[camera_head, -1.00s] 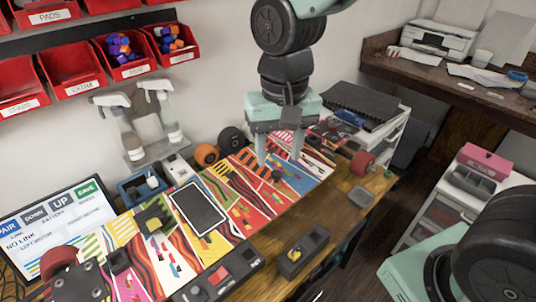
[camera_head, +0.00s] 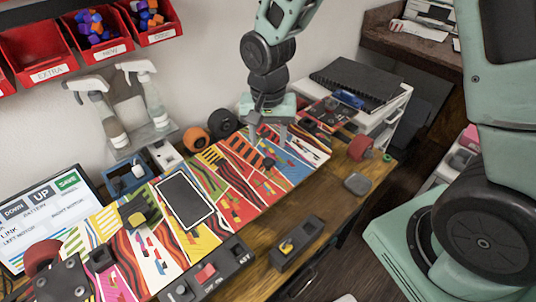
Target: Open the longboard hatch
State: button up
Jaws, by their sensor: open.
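The colourful longboard (camera_head: 232,217) lies on the wooden bench, running from lower left to upper right. A black rectangular panel with a white border (camera_head: 186,202), which looks like the hatch, sits in the middle of the board and lies flat. A small dark knob (camera_head: 268,163) stands on the board's right part, just below my gripper. My gripper (camera_head: 267,134) points down over the right part of the board, its two pale fingers apart and empty. I cannot tell whether the fingertips touch the board.
A screen (camera_head: 45,222) stands at the left. Spray bottles (camera_head: 145,100) stand behind the board. A dark box (camera_head: 297,243) and a grey block (camera_head: 356,184) lie on the bench front. A black case (camera_head: 358,80) lies at the back right.

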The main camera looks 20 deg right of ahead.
aim_at(268, 160)
notch_tip(268, 160, down, 7)
jog(key=shift+r, duration=0.1)
dwell(0.3)
jog(key=shift+r+p, duration=0.1)
jog(key=shift+p, duration=0.2)
grip_shut()
